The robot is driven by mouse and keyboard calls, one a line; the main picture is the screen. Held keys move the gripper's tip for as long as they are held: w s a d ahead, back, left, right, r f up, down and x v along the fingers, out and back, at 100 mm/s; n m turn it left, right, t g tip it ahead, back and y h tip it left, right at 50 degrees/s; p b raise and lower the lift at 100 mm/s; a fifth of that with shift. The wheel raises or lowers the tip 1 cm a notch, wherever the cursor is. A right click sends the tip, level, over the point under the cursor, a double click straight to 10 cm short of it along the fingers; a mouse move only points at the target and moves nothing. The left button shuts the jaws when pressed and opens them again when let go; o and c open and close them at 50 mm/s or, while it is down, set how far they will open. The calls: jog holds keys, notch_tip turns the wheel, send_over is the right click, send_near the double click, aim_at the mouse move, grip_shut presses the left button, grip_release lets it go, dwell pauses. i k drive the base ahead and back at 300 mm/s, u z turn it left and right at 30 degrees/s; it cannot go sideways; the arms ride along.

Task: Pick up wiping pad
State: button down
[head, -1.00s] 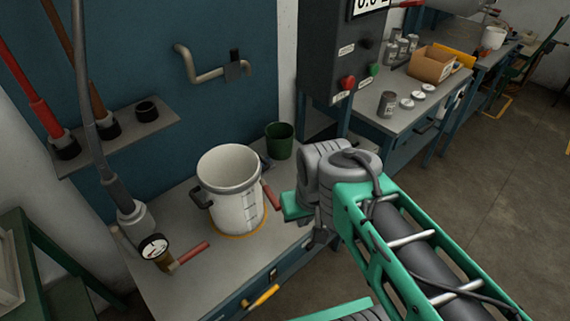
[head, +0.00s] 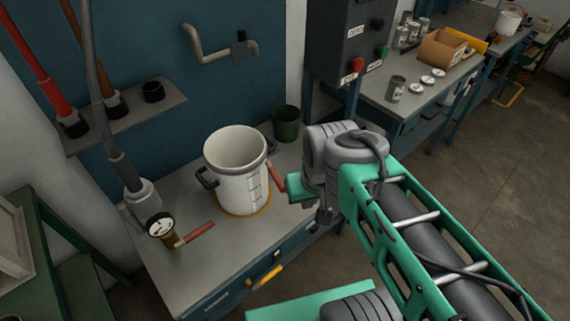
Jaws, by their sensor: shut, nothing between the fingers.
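I cannot make out a wiping pad in the head view. My arm reaches in from the lower right, over the right end of the grey workbench (head: 185,275). A small dark part below its grey joint looks like my gripper (head: 324,215); it is shut and holds nothing. It is near the bench's front right edge, to the right of the white bucket. The arm hides the bench's right end.
Pipes and a shelf (head: 125,125) are at the wall. A second bench with cans and a cardboard box (head: 441,48) is beyond; open floor lies right.

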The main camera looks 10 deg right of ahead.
aim_at(279, 147)
jog(key=k, duration=0.5)
jog(key=z, duration=1.45)
jog(key=i, duration=1.2)
jog(key=u, duration=2.35)
jog(key=i, duration=0.5)
